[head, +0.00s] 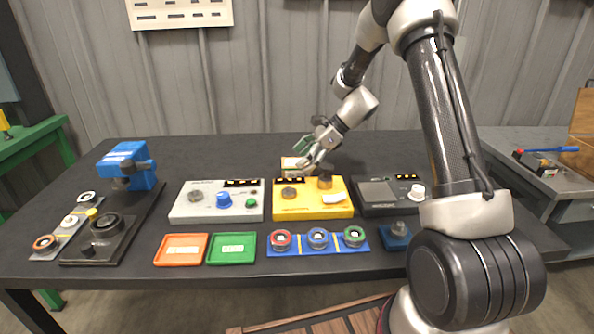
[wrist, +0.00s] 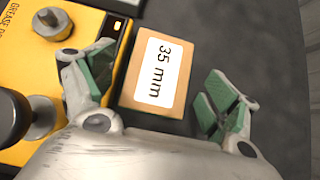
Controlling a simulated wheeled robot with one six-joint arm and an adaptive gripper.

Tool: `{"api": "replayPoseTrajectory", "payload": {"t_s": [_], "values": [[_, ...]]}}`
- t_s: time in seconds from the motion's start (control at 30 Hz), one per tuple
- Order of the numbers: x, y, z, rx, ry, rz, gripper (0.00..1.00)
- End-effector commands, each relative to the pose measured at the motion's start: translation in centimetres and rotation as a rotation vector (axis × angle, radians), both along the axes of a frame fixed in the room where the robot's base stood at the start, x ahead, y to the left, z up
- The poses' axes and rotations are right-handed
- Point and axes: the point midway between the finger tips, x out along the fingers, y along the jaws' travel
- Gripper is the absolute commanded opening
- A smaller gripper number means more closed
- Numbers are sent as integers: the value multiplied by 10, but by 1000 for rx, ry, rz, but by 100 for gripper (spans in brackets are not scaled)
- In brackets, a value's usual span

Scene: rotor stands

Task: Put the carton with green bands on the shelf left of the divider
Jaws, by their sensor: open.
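I see no carton with green bands, no shelf and no divider in either view. A small tan box with a white "35 mm" label (wrist: 157,72) lies on the dark table, behind the yellow unit; it also shows in the head view (head: 292,164), partly hidden by my gripper. My gripper (wrist: 158,80) is open over the box, with green-padded fingers on either side of it. Bare gaps show between the fingers and the box, the wider one on the right. In the head view my gripper (head: 308,152) reaches down from the upper right.
The yellow unit (head: 312,209) stands in front of the box. A grey unit (head: 217,213), a dark unit (head: 372,208), an orange tray (head: 181,262), a green tray (head: 231,261) and a blue ring rack (head: 300,249) fill the front. The table's back is clear.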

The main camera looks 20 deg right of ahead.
Motion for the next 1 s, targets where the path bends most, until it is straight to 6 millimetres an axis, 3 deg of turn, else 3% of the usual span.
{"api": "replayPoseTrajectory", "payload": {"t_s": [0.3,0.6,0.87,1.0], "values": [[2,9,-9,0,-1,0,86],[2,9,-9,-1,-1,0,33],[2,9,-8,-1,0,1,28],[2,9,5,-1,-4,1,28]]}}
